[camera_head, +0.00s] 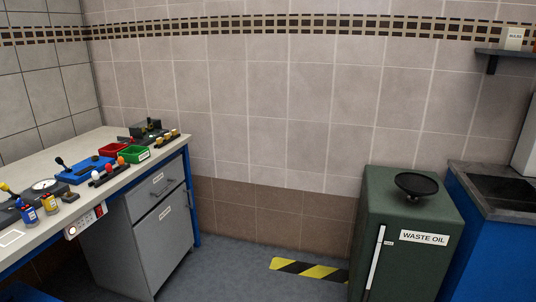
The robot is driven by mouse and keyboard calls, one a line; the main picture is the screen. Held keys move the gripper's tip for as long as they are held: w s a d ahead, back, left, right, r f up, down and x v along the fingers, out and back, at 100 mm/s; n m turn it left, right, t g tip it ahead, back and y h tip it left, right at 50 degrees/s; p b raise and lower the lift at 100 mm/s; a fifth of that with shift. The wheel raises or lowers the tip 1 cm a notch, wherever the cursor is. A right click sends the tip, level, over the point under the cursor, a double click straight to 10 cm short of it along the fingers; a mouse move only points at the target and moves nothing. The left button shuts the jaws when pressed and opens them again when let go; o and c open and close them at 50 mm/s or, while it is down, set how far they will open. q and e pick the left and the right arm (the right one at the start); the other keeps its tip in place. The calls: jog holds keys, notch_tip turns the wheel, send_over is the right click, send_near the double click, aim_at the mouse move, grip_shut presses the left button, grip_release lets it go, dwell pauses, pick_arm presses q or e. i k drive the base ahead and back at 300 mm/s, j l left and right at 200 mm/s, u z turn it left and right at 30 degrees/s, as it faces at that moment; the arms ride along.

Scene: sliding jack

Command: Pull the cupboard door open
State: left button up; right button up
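A grey cupboard (127,246) stands under the workbench at the left. Its front has a drawer (148,205) on top with a small label and handle, and a door (168,250) below with a light label near its top edge. The drawer and the door look shut, flush with the front. Neither of my grippers shows in the head view, so I cannot tell where they are relative to the door.
The workbench (35,170) holds red and green bins, a blue device, small bottles and a gauge. A green waste oil cabinet (415,260) with a black funnel (416,184) stands right. A yellow-black floor strip (308,270) lies between; the grey floor by the cupboard is clear.

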aim_at(165, 236)
jog(key=i, duration=3)
jog(key=u, duration=0.4)
